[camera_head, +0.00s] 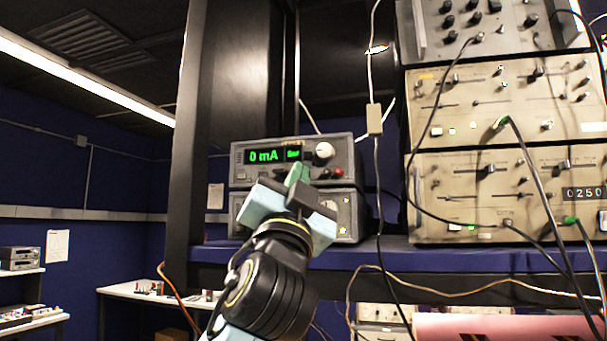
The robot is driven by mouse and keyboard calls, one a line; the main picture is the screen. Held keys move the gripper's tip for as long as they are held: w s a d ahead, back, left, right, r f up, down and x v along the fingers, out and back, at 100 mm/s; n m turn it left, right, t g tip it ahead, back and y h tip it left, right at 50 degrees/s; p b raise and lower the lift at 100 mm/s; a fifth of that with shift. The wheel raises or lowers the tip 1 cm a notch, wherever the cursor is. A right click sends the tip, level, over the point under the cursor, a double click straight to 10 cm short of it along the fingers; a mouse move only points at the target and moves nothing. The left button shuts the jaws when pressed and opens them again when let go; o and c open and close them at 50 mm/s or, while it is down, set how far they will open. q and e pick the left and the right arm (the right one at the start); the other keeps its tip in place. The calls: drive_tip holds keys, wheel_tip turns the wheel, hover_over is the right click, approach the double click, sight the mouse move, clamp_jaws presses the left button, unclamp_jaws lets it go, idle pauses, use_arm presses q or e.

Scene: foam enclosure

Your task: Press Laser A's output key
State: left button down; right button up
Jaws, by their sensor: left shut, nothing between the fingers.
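The upper grey box with a green display reading "0 mA" (264,157) sits on a second grey box (349,213) on the blue shelf. It has a white knob and small red and dark controls at the lower right of its front. Which box is Laser A, and which control is its output key, I cannot read. My left gripper (298,175) is shut and empty, its green fingertips in front of the upper box's lower front, below the display. Whether they touch it I cannot tell. The gripper hides much of the lower box's front. My right gripper is not in view.
A stack of beige instruments (503,100) with knobs and cables stands to the right. Loose cables hang between it and the boxes. A black upright post (188,130) stands left of the boxes. The blue shelf (440,255) has bare room between boxes and stack.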

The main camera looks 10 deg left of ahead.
use_arm(q)
drive_tip(key=shift+s+a+r, duration=0.1)
drive_tip(key=shift+a+r, duration=0.1)
drive_tip(key=shift+r, duration=0.15)
idle(0.7)
drive_tip(key=shift+d+f, duration=0.1)
drive_tip(key=shift+f, duration=0.1)
drive_tip(key=shift+s, duration=0.1)
idle(0.3)
drive_tip(key=s, duration=0.5)
drive_tip(key=shift+f+b, duration=0.15)
drive_tip(key=shift+b, duration=0.2)
drive_tip(key=shift+w+f, duration=0.1)
idle(0.6)
